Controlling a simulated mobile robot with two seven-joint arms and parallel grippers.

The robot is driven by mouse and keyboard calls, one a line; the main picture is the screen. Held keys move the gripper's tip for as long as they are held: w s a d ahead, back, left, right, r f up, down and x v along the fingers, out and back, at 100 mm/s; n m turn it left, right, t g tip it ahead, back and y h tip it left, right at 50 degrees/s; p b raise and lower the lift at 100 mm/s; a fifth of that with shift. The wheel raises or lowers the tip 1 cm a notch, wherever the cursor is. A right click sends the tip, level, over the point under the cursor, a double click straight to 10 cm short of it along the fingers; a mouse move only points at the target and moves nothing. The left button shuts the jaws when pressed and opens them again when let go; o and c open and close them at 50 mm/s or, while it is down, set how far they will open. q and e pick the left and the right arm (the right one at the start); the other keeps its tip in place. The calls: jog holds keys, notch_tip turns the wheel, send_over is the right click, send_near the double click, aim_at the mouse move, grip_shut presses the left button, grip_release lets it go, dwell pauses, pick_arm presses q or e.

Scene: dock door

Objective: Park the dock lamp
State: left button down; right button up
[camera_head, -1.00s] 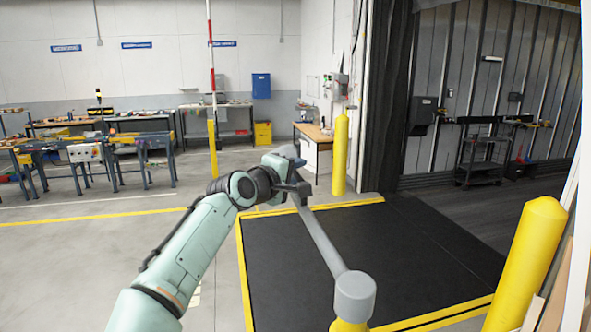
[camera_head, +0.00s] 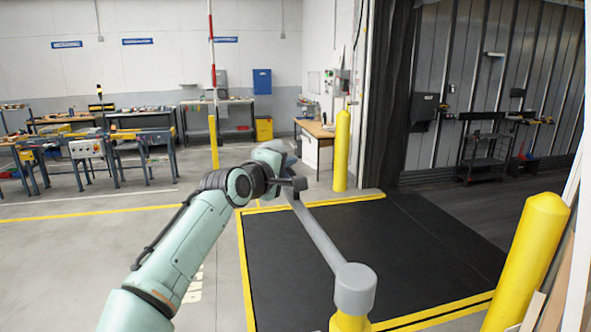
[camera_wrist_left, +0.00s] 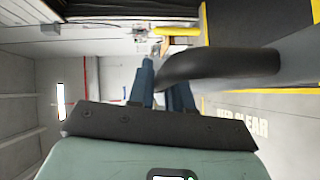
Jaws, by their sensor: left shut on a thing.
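The dock lamp's grey arm (camera_head: 318,238) runs from a grey pivot cap (camera_head: 355,288) on a yellow post, away and to the left over the black dock plate. My left gripper (camera_head: 292,186) is at the far end of this arm, where my own wrist hides part of the lamp. In the left wrist view a dark curved bar (camera_wrist_left: 220,66) reaches in from the right to the blue fingers of my left gripper (camera_wrist_left: 162,85), which is shut on it. My right gripper is not in view.
Yellow bollards stand at the right front (camera_head: 527,265) and beside the door opening (camera_head: 341,150). A wooden-topped desk (camera_head: 316,131) stands behind the far one. Workbenches (camera_head: 90,145) line the back left. The floor at left is clear.

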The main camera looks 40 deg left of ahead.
pick_arm(q)
jog(key=s+a+n+g+y+b, duration=0.3)
jog(key=s+n+y+b, duration=0.15)
jog(key=s, duration=0.65)
jog(key=s+a+n+g+y+b, duration=0.35)
jog(key=s+y+b, duration=0.2)
jog(key=s, duration=0.65)
jog(key=s+d+n+g+y+b, duration=0.1)
jog(key=s+d+n+g, duration=0.3)
jog(key=s, duration=0.6)
jog(key=s+d+n+g+y+b, duration=0.2)
jog(key=s+d+n+g, duration=0.3)
jog(key=s+d+g, duration=0.2)
jog(key=s+d, duration=0.2)
jog(key=s, duration=0.2)
jog(key=shift+s+g, duration=0.15)
jog(key=shift+g, duration=0.2)
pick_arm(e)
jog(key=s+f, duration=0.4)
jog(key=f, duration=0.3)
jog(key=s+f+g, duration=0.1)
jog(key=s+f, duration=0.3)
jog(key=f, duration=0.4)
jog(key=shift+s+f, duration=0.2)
